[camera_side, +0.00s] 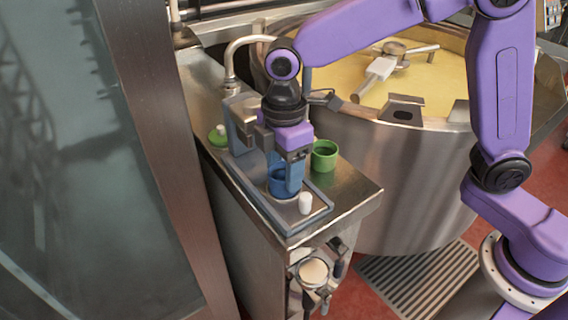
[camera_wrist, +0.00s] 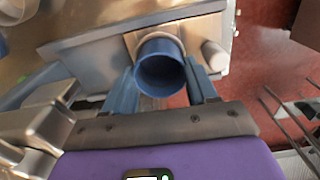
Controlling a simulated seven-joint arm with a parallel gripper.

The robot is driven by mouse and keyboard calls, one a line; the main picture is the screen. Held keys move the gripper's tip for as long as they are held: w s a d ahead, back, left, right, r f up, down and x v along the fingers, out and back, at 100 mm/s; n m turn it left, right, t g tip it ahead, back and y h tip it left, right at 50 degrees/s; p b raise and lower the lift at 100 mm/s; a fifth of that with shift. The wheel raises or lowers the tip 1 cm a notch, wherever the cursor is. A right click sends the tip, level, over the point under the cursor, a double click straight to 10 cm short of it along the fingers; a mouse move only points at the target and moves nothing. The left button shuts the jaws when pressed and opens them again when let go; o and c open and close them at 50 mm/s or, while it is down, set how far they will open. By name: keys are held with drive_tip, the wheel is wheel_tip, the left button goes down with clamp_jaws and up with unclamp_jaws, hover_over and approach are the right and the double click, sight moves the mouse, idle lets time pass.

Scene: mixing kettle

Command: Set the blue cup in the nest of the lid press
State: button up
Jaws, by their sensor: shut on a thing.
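The blue cup (camera_side: 279,181) is low over the front part of the lid press (camera_side: 240,125), inside its grey-rimmed base tray. My gripper (camera_side: 292,188) points down and is shut on the cup. In the wrist view the blue cup (camera_wrist: 160,66) sits between the two blue fingers of my gripper (camera_wrist: 161,84), its round mouth facing the camera. A pale square plate (camera_wrist: 131,40) shows behind the cup, perhaps the nest. The cup hides its middle, so I cannot tell whether the cup's bottom touches it.
A white peg (camera_side: 305,203) stands on the tray close to the cup. A green cup (camera_side: 325,155) stands on the steel counter to the right. A green lid with a white knob (camera_side: 218,135) lies left of the press. The big kettle (camera_side: 420,160) stands behind.

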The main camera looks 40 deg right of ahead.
drive_tip(key=o, duration=1.3)
drive_tip(key=shift+c, duration=0.2)
drive_tip(key=shift+r, duration=0.1)
wheel_tip(320, 180, up, 7)
drive_tip(key=shift+o, duration=0.4)
